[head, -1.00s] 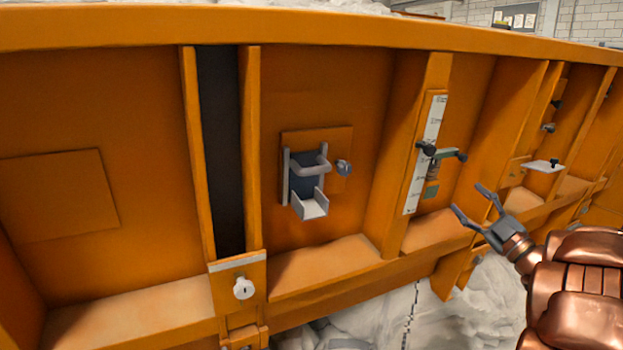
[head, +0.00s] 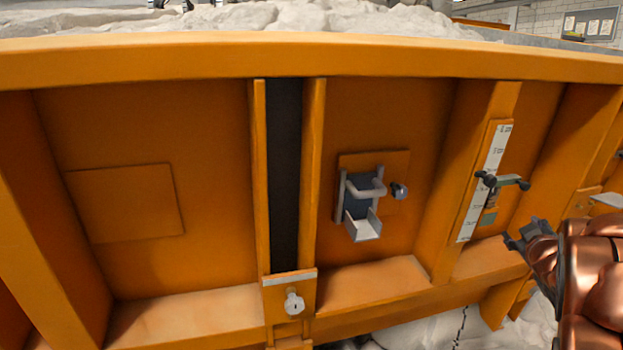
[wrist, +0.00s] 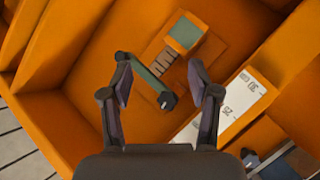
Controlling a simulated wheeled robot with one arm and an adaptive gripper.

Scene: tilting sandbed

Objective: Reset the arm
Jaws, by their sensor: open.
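My gripper (head: 527,234) is at the right of the head view, at the end of my copper-coloured arm, in front of the orange sandbed wall (head: 140,110). In the wrist view my gripper (wrist: 161,82) is open, its two fingers apart with nothing held between them. Beyond the fingers is a green crank handle with dark knobs (wrist: 145,78), which also shows in the head view (head: 508,182). In the picture it lies partly between the fingers; I cannot tell how far away it is.
A white scale strip (head: 484,180) runs beside the crank. A small chute with a grey bar (head: 362,228) and a round knob (head: 399,191) are on the wall's middle panel. A lock plate (head: 293,302) is below the dark slot. White sand (head: 250,17) lies above the rim.

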